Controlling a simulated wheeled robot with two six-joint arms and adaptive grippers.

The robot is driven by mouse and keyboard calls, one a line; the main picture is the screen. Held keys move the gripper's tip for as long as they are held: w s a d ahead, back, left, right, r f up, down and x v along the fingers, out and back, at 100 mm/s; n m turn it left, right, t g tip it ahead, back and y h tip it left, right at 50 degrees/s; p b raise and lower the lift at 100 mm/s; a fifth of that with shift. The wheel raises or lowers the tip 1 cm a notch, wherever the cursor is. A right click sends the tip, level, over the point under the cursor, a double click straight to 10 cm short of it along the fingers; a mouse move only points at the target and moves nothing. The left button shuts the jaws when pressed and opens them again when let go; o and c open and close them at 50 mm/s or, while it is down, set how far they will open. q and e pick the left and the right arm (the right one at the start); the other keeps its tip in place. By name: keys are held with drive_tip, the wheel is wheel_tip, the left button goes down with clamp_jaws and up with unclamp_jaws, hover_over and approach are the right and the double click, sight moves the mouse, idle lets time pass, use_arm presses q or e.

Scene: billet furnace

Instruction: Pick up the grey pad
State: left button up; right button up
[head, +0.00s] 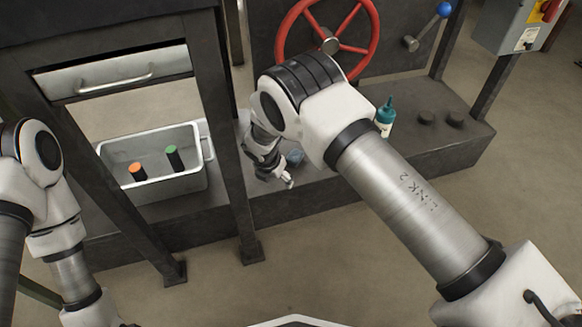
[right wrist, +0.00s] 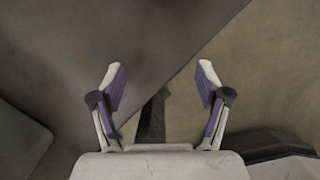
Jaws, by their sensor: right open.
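My right gripper (head: 284,180) hangs over the dark bench ledge beside the frame post in the head view. In the right wrist view its two fingers (right wrist: 162,90) are spread apart with nothing between them. A small blue-grey block (head: 295,157) sits on the ledge just behind the gripper, partly hidden by it; I cannot tell for sure whether it is the grey pad. No pad is clear in the right wrist view, which shows the dark ledge (right wrist: 100,50) and brown floor. My left arm shows at the left edge, but its gripper is out of view.
A grey bin (head: 150,192) holds an orange-topped cylinder (head: 137,171) and a green-topped one (head: 174,158). A dark post (head: 228,150) stands left of my right gripper. A red handwheel (head: 371,25) and a teal bottle (head: 385,118) are behind my right arm. The front floor is clear.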

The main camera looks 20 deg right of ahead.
sight(295, 155)
drive_tip(key=w+d+b, duration=0.1)
drive_tip(key=w+d, duration=0.1)
drive_tip(key=w+d+b, duration=0.1)
drive_tip(key=w+d, duration=0.1)
drive_tip(key=shift+w+d+f+b, duration=0.15)
drive_tip(key=shift+w+b, duration=0.1)
drive_tip(key=shift+b, duration=0.15)
drive_tip(key=w+d+b, duration=0.1)
drive_tip(key=w+b, duration=0.1)
drive_tip(key=w+d+f+b, duration=0.1)
drive_tip(key=d+b, duration=0.1)
drive_tip(key=shift+w+d, duration=0.25)
drive_tip(key=shift+w, duration=0.1)
drive_tip(key=shift+r, duration=0.1)
drive_tip(key=c, duration=1)
drive_tip(key=shift+o, duration=0.2)
drive_tip(key=shift+r, duration=0.1)
